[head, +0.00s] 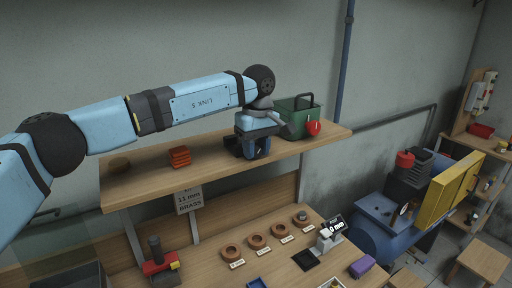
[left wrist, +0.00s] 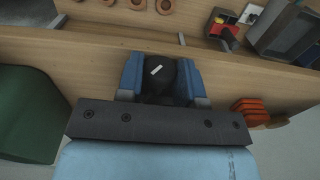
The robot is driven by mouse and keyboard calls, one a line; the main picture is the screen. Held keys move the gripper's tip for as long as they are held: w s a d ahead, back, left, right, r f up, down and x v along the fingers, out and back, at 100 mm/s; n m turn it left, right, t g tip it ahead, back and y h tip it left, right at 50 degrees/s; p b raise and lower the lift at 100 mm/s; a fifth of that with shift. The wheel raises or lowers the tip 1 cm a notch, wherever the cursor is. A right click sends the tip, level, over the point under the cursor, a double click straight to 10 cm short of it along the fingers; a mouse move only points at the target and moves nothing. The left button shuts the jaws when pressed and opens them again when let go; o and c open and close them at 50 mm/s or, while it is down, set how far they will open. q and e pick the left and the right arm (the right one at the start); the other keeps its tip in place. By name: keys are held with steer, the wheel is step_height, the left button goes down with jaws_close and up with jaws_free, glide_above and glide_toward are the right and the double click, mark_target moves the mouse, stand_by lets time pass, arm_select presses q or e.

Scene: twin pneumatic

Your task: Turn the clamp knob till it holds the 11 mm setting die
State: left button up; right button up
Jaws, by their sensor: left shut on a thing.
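My left gripper (head: 257,148) is over the wooden shelf, between the orange stack and the green crate. In the left wrist view my left gripper (left wrist: 160,82) has its two blue fingers shut on a dark, knob-like thing (left wrist: 162,88) with a white stripe on top. Whether this is the clamp knob I cannot tell for certain; the gripper mostly hides it in the head view. A sign (head: 188,199) reading 11 mm BRASS hangs below the shelf. Several brown rings (head: 257,241) with labels lie on the bench; I cannot tell which is 11 mm. My right gripper is not in view.
The green crate (head: 293,118) with a red round part (head: 313,128) stands right of the gripper; the orange stack (head: 180,156) is left. On the bench below are a red fixture (head: 158,264) with a black post and a gauge with a display (head: 331,231).

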arm_select(q)
steer(key=shift+d+r+g+y+p, duration=0.1)
steer(key=shift+r+g+y+p, duration=0.2)
steer(key=shift+y+p, duration=0.1)
steer(key=shift+w+f+g+y+p, duration=0.1)
steer(key=shift+f+g+y+p, duration=0.15)
steer(key=shift+g+y+p, duration=0.25)
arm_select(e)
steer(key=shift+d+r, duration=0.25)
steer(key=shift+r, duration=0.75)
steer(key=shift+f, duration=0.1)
arm_select(q)
steer(key=o, duration=0.9)
steer(key=shift+r+b, duration=0.25)
steer(key=shift+b, duration=0.05)
steer(key=b+v, duration=0.1)
steer(key=v, duration=1.2)
steer(key=shift+d+r+b, duration=0.1)
steer(key=shift+d+b, duration=0.05)
steer(key=shift+b, duration=0.15)
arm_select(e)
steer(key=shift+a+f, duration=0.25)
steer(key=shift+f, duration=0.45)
